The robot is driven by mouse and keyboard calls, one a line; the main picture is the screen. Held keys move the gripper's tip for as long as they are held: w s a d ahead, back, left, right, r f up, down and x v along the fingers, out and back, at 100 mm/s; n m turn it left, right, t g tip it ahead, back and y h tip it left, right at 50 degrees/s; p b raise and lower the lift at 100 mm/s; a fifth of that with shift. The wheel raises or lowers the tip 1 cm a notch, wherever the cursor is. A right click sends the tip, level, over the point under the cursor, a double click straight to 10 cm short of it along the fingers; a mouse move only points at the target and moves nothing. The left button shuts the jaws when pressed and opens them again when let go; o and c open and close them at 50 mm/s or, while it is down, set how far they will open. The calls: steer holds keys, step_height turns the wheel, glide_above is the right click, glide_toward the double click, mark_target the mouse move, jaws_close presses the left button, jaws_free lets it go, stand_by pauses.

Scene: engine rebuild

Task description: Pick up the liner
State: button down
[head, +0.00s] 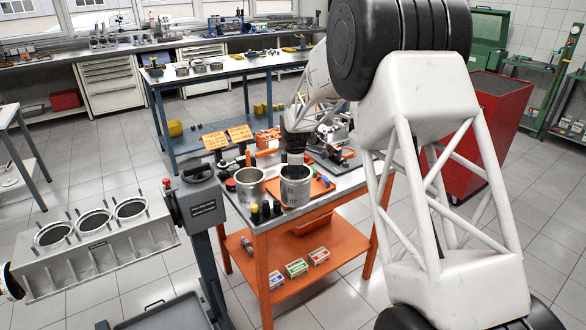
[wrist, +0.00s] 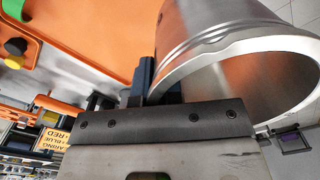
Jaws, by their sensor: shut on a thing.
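A silver metal liner (head: 295,190), an open cylinder, stands upright at the front of the orange-framed cart, by the orange tray. My gripper (head: 295,158) comes down from above onto its far rim. In the wrist view the liner (wrist: 240,75) fills the upper right, and my gripper (wrist: 155,82) is shut on its wall at the rim. The fingertips are partly hidden by the wall. I cannot tell whether the liner's base touches the surface under it. A second similar liner (head: 250,186) stands just to its left.
Small black and yellow pieces (head: 266,210) stand at the cart's front edge. Orange sign cards (head: 240,133) and tools are behind the liners. An engine block (head: 95,245) with several bores is on a stand at left. A red cabinet (head: 490,120) is at right.

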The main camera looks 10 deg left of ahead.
mark_target(295, 185)
steer(key=shift+s+d+r, duration=0.1)
steer(key=shift+s+d, duration=0.25)
steer(key=shift+s, duration=0.45)
steer(key=shift+s+d+r, duration=0.1)
steer(key=shift+s+d, duration=0.2)
steer(key=shift+s, duration=0.45)
steer(key=shift+s+d+r, duration=0.1)
steer(key=shift+s+d, duration=0.25)
steer(key=shift+s, duration=0.45)
